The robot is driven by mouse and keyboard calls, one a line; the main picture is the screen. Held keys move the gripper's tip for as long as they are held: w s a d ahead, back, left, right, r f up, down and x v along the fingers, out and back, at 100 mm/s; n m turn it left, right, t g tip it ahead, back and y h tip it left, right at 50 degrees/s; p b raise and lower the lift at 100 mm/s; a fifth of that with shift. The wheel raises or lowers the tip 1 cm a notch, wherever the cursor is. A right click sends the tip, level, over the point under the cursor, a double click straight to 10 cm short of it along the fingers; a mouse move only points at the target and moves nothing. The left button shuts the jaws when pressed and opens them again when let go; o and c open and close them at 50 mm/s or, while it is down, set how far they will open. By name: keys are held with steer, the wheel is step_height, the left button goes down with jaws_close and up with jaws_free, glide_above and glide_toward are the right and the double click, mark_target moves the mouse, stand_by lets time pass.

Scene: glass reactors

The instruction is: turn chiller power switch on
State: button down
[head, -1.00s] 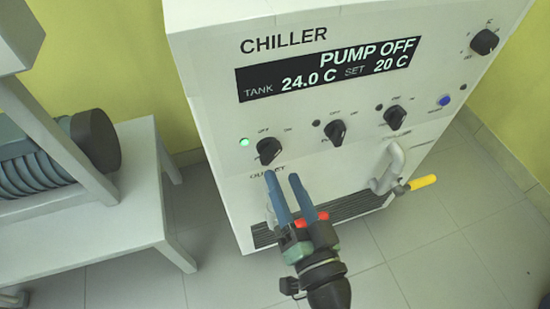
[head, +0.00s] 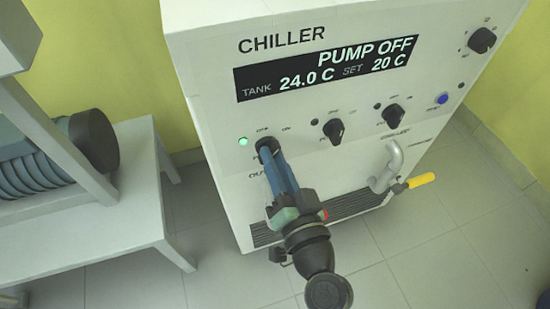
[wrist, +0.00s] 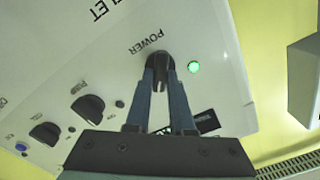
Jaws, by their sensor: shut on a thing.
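The chiller (head: 215,165) is a white box with a black display that reads PUMP OFF, TANK 24.0 C and SET 20 C. Its power switch (wrist: 159,62) is a black rotary knob, labelled POWER in the wrist view, at the left end of the knob row. A green lamp (head: 243,142) is lit beside it, and the lamp also shows in the wrist view (wrist: 194,67). My gripper (head: 270,156) is shut on the power switch, with one blue finger on each side of it. The fingers partly hide the knob in the head view.
Two more black knobs, a middle one (head: 334,130) and a right one (head: 391,116), sit in the same row. A blue button (head: 442,99) is farther right. A pipe with a yellow-handled valve (head: 421,180) sticks out at the lower right. A white table (head: 135,210) stands at left.

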steer(key=m+p, duration=0.1)
steer(key=m, duration=0.4)
steer(key=shift+f, duration=0.1)
stand_by(0.3)
steer(key=c, duration=0.8)
jaws_free()
steer(key=shift+s+d, duration=0.1)
steer(key=v, duration=1.2)
steer(key=shift+s+d, duration=0.1)
steer(key=shift+s, duration=0.25)
steer(key=shift+s, duration=0.1)
